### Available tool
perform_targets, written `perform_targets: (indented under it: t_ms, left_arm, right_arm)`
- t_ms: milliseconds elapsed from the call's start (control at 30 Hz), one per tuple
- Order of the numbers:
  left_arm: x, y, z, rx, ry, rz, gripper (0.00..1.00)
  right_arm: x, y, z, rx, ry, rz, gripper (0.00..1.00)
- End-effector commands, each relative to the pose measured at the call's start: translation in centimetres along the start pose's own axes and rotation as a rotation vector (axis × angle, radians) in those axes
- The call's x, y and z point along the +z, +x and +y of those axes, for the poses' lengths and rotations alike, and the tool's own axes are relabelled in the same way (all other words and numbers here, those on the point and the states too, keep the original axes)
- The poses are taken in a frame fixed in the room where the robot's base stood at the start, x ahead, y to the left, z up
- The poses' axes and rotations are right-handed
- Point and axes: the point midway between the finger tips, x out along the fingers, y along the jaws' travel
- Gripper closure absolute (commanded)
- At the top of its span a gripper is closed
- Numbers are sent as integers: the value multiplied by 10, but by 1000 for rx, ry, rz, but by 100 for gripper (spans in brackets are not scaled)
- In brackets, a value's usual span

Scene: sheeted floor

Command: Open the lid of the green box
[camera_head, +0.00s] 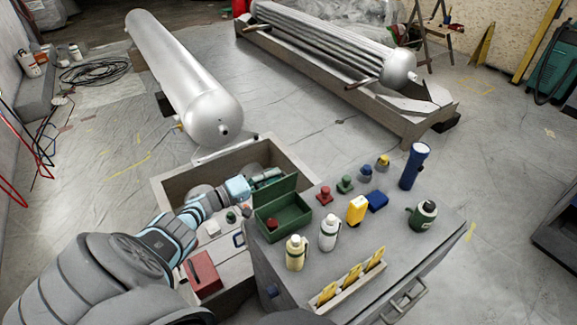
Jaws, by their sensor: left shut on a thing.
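A small red thing (271,224) lies inside at the left. My left arm comes in from the lower left. My left gripper (266,177) is at the upper edge of the raised lid, shut on it. The fingertips are small and partly hidden behind the lid. My right gripper is not in view.
On the cabinet top (385,243) stand a cream bottle (296,252), a white bottle (329,233), a yellow item (356,209), a blue flashlight (413,167), a green canister (422,215) and a tray of yellow pieces (323,300).

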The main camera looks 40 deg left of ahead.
Motion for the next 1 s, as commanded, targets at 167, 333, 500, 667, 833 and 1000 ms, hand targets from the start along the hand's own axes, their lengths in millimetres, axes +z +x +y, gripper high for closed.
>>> perform_targets:
  t_ms: [167, 333, 500, 667, 833, 1000]
  left_arm:
    - [-5, -12, -7, -14, -31, 13, 100]
    - [-6, -14, -8, -16, -37, 16, 100]
    - [-5, -14, -8, -16, -37, 15, 100]
    - [-4, -13, -8, -17, -36, 14, 74]
    - [-4, -12, -8, -15, -37, 13, 69]
    - [-5, -12, -6, -11, -35, 14, 69]
  right_arm:
    - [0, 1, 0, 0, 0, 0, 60]
    - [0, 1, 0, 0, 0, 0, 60]
    - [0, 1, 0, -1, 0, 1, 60]
    - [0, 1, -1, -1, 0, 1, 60]
    - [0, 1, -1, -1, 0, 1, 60]
    - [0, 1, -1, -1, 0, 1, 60]
